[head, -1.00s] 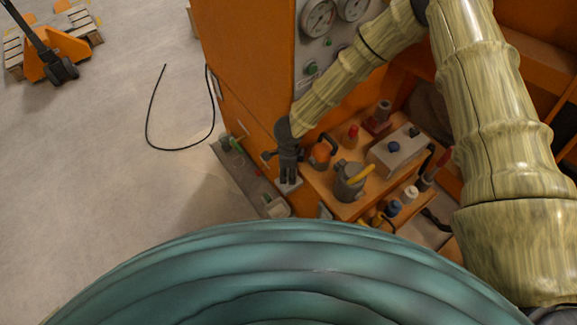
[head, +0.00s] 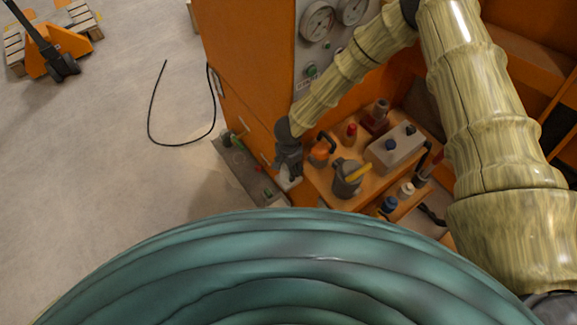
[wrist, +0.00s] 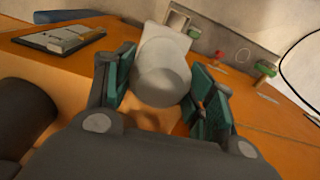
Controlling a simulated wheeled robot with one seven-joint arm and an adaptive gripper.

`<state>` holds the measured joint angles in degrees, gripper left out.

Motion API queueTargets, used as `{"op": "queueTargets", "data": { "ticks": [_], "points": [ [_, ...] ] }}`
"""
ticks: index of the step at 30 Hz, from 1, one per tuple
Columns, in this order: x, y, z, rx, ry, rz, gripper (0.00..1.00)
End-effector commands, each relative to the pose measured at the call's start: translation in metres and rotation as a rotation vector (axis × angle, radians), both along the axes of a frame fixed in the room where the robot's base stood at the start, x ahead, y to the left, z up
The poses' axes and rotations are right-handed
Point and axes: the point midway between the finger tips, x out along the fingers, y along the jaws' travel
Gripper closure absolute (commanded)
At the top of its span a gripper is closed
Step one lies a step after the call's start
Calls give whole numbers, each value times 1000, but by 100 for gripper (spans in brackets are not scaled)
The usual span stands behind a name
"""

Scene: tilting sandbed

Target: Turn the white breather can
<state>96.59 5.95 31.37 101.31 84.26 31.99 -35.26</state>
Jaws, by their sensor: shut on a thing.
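The white breather can (wrist: 163,75) stands between the two fingers of my gripper (wrist: 165,95) in the wrist view. Its rounded end faces the camera, and the green finger pads are on either side of it. In the head view my gripper (head: 288,165) is low beside the orange cabinet, at the left end of the orange shelf. Only a small pale part of the can (head: 290,184) shows there below the fingers; the rest is hidden by my gripper.
Right of my gripper, the shelf holds an orange-handled item (head: 321,150), a grey can with a yellow handle (head: 345,182), a grey box with knobs (head: 396,150) and red pieces (head: 350,132). The orange cabinet (head: 238,65) rises behind. Open floor lies left, with a black cable (head: 150,115).

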Motion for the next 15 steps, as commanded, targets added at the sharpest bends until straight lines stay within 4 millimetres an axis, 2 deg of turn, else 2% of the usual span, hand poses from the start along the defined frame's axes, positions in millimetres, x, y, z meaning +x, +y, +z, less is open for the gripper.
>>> {"op": "queueTargets", "data": {
  "ticks": [15],
  "points": [
    [1, 0, 0, 0, -1, 56, 69]
  ]
}}
